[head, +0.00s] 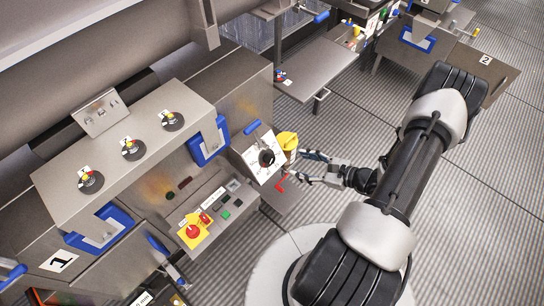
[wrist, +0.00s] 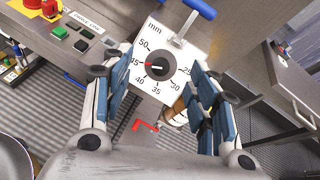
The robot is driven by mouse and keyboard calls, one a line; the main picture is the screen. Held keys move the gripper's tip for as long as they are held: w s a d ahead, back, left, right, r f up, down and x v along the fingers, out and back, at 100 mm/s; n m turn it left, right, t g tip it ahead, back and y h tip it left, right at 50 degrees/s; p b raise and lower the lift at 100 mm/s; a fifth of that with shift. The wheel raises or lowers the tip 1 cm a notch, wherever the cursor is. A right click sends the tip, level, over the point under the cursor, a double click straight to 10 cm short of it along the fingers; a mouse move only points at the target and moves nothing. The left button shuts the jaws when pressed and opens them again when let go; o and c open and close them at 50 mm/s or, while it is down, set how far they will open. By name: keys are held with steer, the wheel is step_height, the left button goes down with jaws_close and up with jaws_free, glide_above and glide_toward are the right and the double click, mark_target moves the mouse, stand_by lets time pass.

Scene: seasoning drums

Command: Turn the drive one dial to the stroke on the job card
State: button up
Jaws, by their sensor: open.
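The drive dial is a black knob (wrist: 160,66) on a white plate (wrist: 172,38) marked in mm, with numbers from 25 to 50 around it. A small red mark at the knob's left edge lies next to 45. In the head view the knob (head: 267,158) sits on its tilted white plate on the front of machine 1. My gripper (head: 303,168) is open just right of the plate. In the wrist view my gripper (wrist: 163,88) has its two blue-padded fingers apart, with the knob showing between and beyond them, untouched. I cannot make out a job card.
A red crank (head: 281,184) and a yellow-topped item (head: 287,141) are close by the dial. A blue handle (head: 252,127) is above it. A control panel with a red emergency button (head: 193,231) lies to the left. Open ribbed floor (head: 345,125) is to the right.

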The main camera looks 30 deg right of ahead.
step_height(320, 180, down, 5)
steer(key=s+d+m+t+h, duration=0.1)
steer(key=s+d+m+h, duration=0.1)
steer(key=m, duration=0.1)
steer(key=b, duration=0.4)
glide_toward(272, 159)
steer(key=x, duration=0.9)
steer(key=shift+w+a, duration=0.1)
steer(key=shift+w, duration=0.05)
steer(key=shift+c, duration=0.5)
steer(key=c, duration=1)
